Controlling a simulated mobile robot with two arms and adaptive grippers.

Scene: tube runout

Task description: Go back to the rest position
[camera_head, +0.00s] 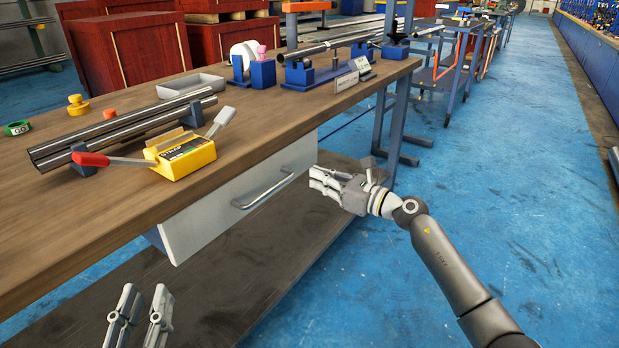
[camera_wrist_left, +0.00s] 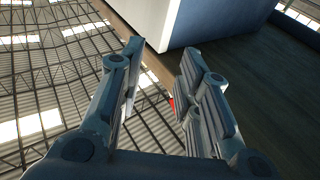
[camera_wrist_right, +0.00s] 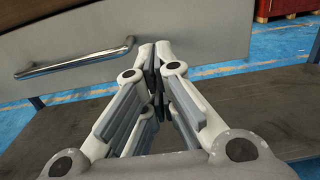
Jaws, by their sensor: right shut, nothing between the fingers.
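My left gripper (camera_head: 141,312) is at the bottom left of the head view, below and in front of the workbench. Its fingers stand apart with nothing between them, as the left wrist view (camera_wrist_left: 150,105) also shows. My right gripper (camera_head: 318,182) is beside the bench's front edge, just right of the drawer (camera_head: 240,200) with its metal handle (camera_head: 263,190). In the right wrist view its fingertips (camera_wrist_right: 157,48) meet in front of the drawer face, with nothing between them. Neither gripper touches the drawer as far as I can tell.
The workbench (camera_head: 250,120) carries metal tubes (camera_head: 120,132) on blue supports, a yellow device (camera_head: 185,156) with a red-tipped lever, a grey tray (camera_head: 190,85) and a blue tube stand (camera_head: 310,75). A lower shelf (camera_head: 240,280) lies beneath. The blue floor at right is free.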

